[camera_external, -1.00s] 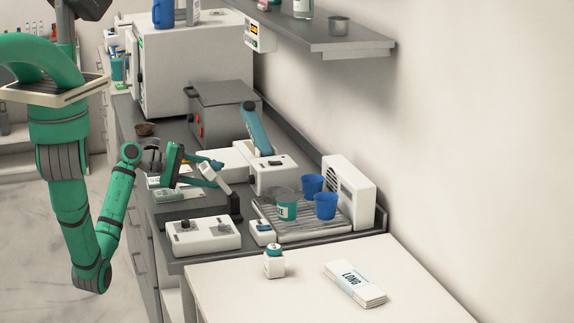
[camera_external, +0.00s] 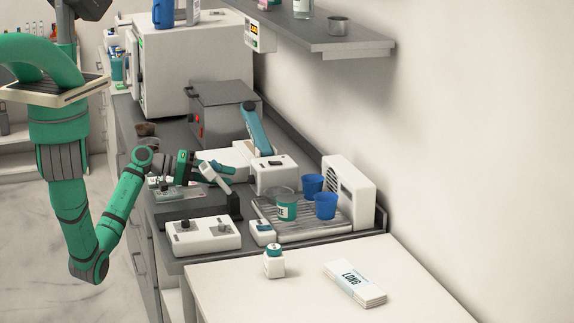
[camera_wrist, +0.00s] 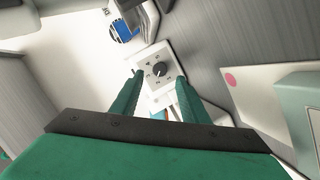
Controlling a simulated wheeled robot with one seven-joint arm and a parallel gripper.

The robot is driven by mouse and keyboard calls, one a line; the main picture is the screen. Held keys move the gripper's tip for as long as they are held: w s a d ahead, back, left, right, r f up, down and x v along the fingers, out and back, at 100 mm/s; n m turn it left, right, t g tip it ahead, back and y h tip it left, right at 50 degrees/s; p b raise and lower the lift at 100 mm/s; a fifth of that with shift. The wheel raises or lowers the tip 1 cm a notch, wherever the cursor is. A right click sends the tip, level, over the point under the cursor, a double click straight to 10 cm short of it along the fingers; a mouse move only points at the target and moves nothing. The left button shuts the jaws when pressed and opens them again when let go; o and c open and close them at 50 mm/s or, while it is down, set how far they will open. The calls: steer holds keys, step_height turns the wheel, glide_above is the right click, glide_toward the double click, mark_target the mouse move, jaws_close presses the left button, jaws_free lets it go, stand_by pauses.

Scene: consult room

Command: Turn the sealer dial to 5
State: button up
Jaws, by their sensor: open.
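The black round dial (camera_wrist: 159,69) sits on a small white panel (camera_wrist: 151,53) in the wrist view, with small dark marks around it. I cannot read which mark it points to. In the external view my gripper (camera_external: 218,167) is over the counter, beside a white device (camera_external: 275,176) with a teal lever (camera_external: 258,128). The dial cannot be made out there.
A white box with dark knobs (camera_external: 203,237) stands at the counter's front. A grey box with a red switch (camera_external: 222,108) stands behind. The white table (camera_external: 305,298) has bare room.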

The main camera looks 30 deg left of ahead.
mark_target(251, 180)
steer(key=shift+x, duration=2.65)
steer(key=shift+c, duration=0.2)
jaws_close()
